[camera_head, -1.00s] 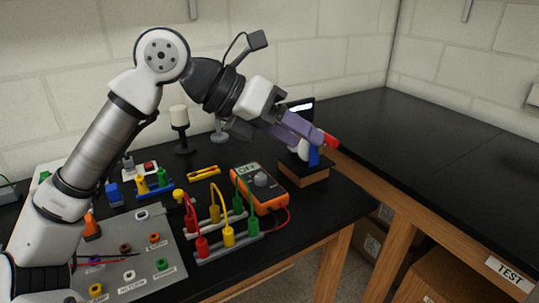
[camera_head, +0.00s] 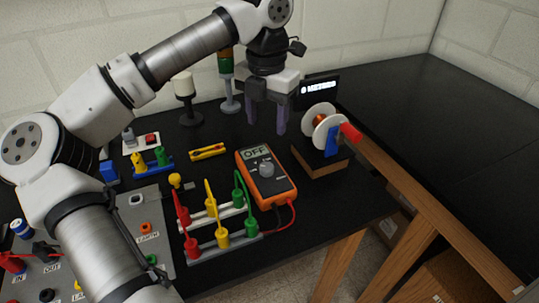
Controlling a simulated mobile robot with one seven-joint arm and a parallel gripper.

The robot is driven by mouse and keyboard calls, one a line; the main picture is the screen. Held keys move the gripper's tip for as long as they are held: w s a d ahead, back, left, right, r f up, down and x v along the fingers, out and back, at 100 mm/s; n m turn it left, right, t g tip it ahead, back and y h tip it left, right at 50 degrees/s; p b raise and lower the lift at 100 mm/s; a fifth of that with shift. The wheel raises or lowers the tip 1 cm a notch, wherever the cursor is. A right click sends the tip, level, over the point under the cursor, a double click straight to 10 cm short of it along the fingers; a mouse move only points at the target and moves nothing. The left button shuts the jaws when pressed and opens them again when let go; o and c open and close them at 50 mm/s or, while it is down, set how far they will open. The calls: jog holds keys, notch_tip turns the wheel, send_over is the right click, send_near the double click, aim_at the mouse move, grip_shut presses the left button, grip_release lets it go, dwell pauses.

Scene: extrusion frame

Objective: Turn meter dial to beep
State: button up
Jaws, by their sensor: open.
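The multimeter (camera_head: 282,187) is orange with a dark face and lies on the black bench. Its screen (camera_head: 256,152) reads OFF. Its grey round dial (camera_head: 266,170) sits in the middle of the face. A red lead runs from its lower end. My gripper (camera_head: 267,132) points down with two purple fingers spread apart and nothing between them. It is above and behind the meter in the picture, apart from the dial.
A white spool on a wooden block (camera_head: 322,164) stands right of the meter. A small dark display (camera_head: 319,88) is behind it. Red, yellow and green plug leads (camera_head: 223,238) stand on rails in front left. A yellow tool (camera_head: 208,152) lies left. The bench's front edge is near.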

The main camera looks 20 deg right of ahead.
aim_at(267, 165)
notch_tip(267, 165, down, 12)
jog(key=shift+f+p, duration=0.1)
jog(key=shift+p, duration=1.15)
jog(key=c, duration=1)
